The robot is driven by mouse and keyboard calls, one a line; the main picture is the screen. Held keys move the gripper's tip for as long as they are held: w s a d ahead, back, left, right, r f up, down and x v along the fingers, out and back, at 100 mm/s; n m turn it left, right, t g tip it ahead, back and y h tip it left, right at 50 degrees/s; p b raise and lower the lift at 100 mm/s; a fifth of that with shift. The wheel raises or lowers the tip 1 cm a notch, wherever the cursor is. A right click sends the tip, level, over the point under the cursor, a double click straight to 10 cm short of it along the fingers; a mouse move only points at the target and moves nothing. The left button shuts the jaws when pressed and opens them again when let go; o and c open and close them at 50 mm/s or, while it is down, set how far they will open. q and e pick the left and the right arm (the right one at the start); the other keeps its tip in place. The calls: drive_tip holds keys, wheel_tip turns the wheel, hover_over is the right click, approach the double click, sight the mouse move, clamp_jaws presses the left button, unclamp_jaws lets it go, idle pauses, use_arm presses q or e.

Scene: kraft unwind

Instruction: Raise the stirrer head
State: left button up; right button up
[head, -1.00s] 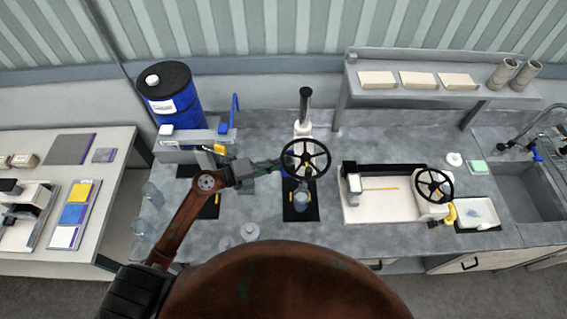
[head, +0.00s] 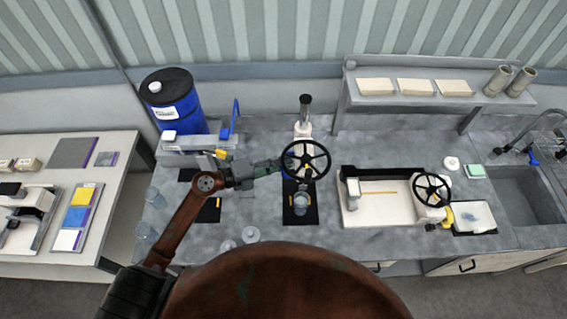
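The stirrer stands mid-bench, with a pale column and dark upright post (head: 305,108). A black spoked handwheel (head: 306,161) is at the stirrer's front. A clear beaker (head: 301,203) stands below it on a black mat (head: 288,218). The stirrer head is mostly hidden behind the wheel. My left gripper (head: 279,166) comes in from the left, with its tips at the wheel's left rim. Contact and finger opening are too small to tell. My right gripper is not in view.
A blue drum (head: 172,98) and a grey device (head: 190,141) stand at the left. A white machine with another black wheel (head: 431,189) is at the right, before a sink (head: 525,192). A shelf (head: 355,82) runs along the back. Glassware (head: 250,234) stands near the front edge.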

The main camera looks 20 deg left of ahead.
use_arm(q)
drive_tip(key=v, duration=1.2)
